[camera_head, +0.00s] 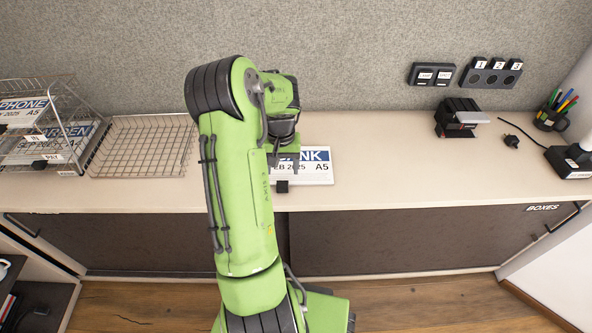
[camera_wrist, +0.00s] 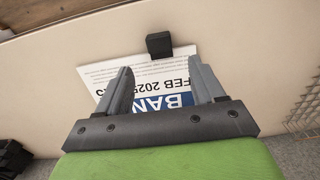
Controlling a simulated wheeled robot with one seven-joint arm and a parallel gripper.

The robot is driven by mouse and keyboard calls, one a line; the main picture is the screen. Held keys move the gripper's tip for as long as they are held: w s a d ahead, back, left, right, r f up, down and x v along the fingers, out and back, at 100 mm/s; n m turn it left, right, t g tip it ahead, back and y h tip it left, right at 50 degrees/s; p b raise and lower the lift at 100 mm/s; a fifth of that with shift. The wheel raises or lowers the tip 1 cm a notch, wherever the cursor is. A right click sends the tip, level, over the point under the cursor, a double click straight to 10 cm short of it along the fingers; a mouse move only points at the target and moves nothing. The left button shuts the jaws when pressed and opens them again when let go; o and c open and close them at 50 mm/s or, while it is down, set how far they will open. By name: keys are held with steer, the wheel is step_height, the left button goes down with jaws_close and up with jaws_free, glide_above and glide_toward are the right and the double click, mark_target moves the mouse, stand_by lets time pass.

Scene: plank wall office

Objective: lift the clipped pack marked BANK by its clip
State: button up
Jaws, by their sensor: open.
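The pack marked BANK (camera_head: 318,177) lies flat on the counter, a white sheaf with a blue band, partly hidden by my arm in the head view. Its black clip (camera_head: 282,186) sits on its front edge. In the wrist view the pack (camera_wrist: 145,77) appears upside down, with the clip (camera_wrist: 159,46) at its far edge, just beyond my fingertips. My gripper (camera_wrist: 160,66) is open, with one finger to each side of the clip's line. Nothing is between the fingers but the view of the pack below. The height of the fingertips above the pack is hard to tell.
An empty wire tray (camera_head: 143,147) stands left of my arm. A wire rack (camera_head: 62,137) with packs marked PHONE and GARDEN is further left. A black device (camera_head: 457,118), a pen cup (camera_head: 552,119) and a cable are at the right. The counter right of the pack is clear.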

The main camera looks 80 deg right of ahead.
mark_target(282, 182)
step_height(282, 182, down, 6)
steer(key=shift+f+b, duration=0.1)
steer(key=shift+b, duration=0.8)
jaws_close()
